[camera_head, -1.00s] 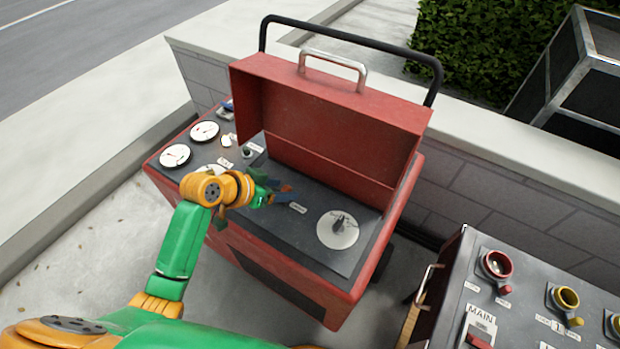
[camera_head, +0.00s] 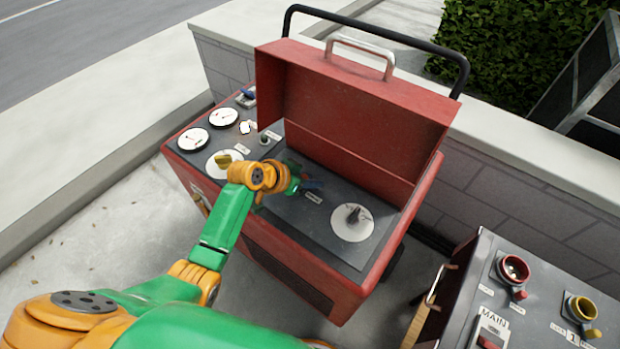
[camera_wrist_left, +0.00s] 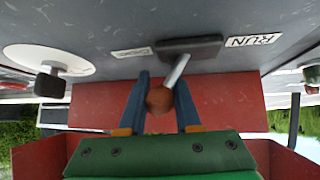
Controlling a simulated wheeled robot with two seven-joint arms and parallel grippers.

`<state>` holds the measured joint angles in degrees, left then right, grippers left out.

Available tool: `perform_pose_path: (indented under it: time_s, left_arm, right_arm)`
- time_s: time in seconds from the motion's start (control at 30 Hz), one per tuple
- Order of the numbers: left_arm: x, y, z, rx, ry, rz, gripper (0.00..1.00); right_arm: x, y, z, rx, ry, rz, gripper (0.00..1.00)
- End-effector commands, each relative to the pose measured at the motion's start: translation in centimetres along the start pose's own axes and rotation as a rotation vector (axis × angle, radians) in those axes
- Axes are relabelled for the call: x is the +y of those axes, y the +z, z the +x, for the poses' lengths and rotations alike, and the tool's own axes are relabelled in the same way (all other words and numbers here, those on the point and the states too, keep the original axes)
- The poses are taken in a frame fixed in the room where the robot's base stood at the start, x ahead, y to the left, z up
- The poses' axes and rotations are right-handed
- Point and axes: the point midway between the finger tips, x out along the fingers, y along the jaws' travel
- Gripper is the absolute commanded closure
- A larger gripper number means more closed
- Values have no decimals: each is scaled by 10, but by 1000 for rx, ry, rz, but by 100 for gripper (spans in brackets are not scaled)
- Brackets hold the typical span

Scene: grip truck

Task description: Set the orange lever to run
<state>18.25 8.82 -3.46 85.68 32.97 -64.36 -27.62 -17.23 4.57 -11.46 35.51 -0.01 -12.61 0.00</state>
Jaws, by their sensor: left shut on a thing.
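The orange lever (camera_wrist_left: 159,100) shows in the left wrist view as a metal shaft with a ball knob, rising from a dark slot plate (camera_wrist_left: 190,47). A RUN label (camera_wrist_left: 253,40) is right of the plate and another label (camera_wrist_left: 132,52) is left of it. The knob sits left of the shaft's base, tilted away from the RUN side in this view. My left gripper (camera_wrist_left: 161,105) has its blue fingers on both sides of the knob, shut on it. In the head view my left gripper (camera_head: 309,183) is over the red machine's panel and hides the lever. My right gripper is not seen.
The red machine's lid (camera_head: 350,110) stands open behind the gripper. A white dial with a dark knob (camera_head: 352,221) is to the right; round gauges (camera_head: 194,139) are to the left. A second panel box (camera_head: 490,290) with red and yellow fittings stands at lower right.

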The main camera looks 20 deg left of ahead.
Motion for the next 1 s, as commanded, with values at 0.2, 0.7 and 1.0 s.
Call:
perform_pose_path:
  time_s: [0.2, 0.7, 1.0]
  left_arm:
    - [-1, 1, 0, 1, 19, -19, 100]
    - [-14, -2, -5, 63, 276, -272, 100]
    - [-24, -2, -7, 111, 475, -464, 100]
  right_arm:
    - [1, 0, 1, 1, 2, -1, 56]
    - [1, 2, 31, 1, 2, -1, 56]
    - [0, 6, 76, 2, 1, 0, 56]
